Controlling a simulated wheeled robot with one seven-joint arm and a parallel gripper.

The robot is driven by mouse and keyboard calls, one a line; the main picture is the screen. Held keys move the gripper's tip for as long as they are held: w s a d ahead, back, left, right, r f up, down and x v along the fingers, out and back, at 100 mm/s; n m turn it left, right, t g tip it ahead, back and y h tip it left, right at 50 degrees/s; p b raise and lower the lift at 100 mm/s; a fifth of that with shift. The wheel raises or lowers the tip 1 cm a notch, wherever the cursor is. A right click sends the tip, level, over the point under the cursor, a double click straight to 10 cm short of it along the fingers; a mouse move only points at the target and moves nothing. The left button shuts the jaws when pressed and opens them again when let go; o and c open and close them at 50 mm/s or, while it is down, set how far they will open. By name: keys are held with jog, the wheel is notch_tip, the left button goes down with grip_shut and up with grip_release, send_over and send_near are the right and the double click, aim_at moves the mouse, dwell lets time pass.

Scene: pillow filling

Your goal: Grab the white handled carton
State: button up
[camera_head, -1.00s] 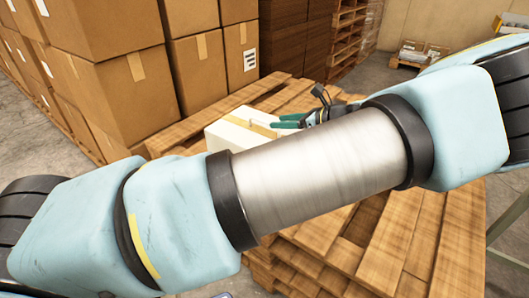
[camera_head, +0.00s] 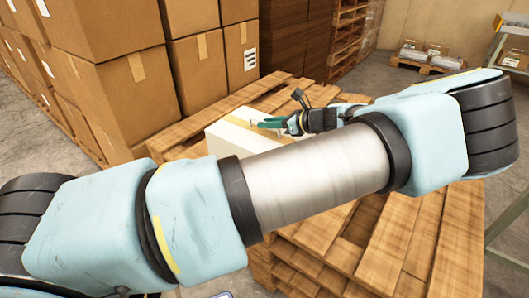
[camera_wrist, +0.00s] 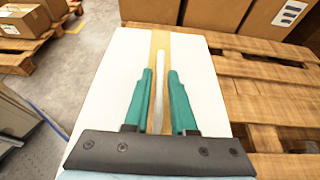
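The white carton (camera_head: 232,138) sits on the wooden pallet stack, partly hidden behind my arm in the head view. It also shows in the wrist view (camera_wrist: 105,85), with a tan tape strip along its top and a raised white handle (camera_wrist: 158,85) standing up from the middle. My gripper (camera_wrist: 160,75) has two green fingers, one on each side of the handle, with visible gaps, so it is open. In the head view my gripper (camera_head: 268,122) is over the carton's top. Whether the fingertips touch the carton is hard to tell.
The pallet stack (camera_head: 420,225) has bare slats to the right of the carton. Tall stacks of brown boxes (camera_head: 120,75) stand behind and to the left. A low pallet with small boxes (camera_head: 428,58) lies at the back right, near a metal shelf (camera_head: 497,55).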

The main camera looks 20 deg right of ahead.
grip_shut()
dwell(0.9)
jog(key=shift+r, duration=0.15)
